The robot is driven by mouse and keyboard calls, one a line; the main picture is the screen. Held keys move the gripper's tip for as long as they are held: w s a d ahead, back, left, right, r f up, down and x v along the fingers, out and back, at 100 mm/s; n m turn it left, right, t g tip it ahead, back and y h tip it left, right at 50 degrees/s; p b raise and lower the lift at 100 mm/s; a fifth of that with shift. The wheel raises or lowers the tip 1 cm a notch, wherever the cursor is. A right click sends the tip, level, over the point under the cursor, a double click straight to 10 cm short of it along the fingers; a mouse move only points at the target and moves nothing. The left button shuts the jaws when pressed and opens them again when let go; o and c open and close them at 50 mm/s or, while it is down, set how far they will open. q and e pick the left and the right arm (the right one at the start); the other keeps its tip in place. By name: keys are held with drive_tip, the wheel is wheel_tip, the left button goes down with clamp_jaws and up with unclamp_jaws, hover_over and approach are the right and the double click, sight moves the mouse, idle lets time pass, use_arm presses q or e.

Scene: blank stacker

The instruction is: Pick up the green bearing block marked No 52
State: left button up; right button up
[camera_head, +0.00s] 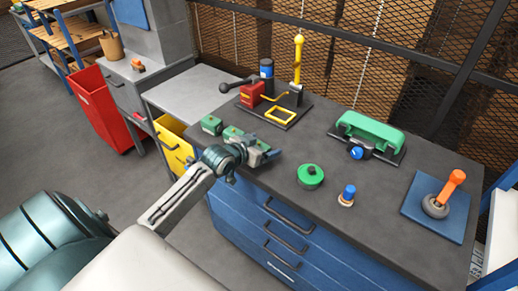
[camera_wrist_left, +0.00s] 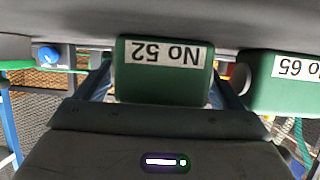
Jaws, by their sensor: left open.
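The green bearing block marked No 52 (camera_wrist_left: 163,75) shows upside down in the middle of the left wrist view. Its white label faces the camera. My left gripper (camera_head: 261,147) is open at the bench's near left edge, with one finger on each side of this block; I cannot tell if they touch it. In the head view the gripper largely hides the block. A second green block, marked No 65 (camera_wrist_left: 285,85), stands beside it, close to one finger. More green blocks (camera_head: 211,125) sit in the same row. My right gripper is not in view.
A black fixture with a red clamp (camera_head: 252,93) and yellow post stands behind the row. A round green knob (camera_head: 311,176), a blue-topped button (camera_head: 347,194), a green handle (camera_head: 370,131) and an orange joystick (camera_head: 450,187) stand to the right. The bench front between them is clear.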

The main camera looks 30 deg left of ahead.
use_arm(q)
drive_tip(key=shift+c, duration=0.2)
drive_tip(key=c, duration=1.4)
drive_tip(key=shift+w, duration=0.1)
drive_tip(key=shift+c, duration=0.4)
drive_tip(key=shift+r, duration=0.1)
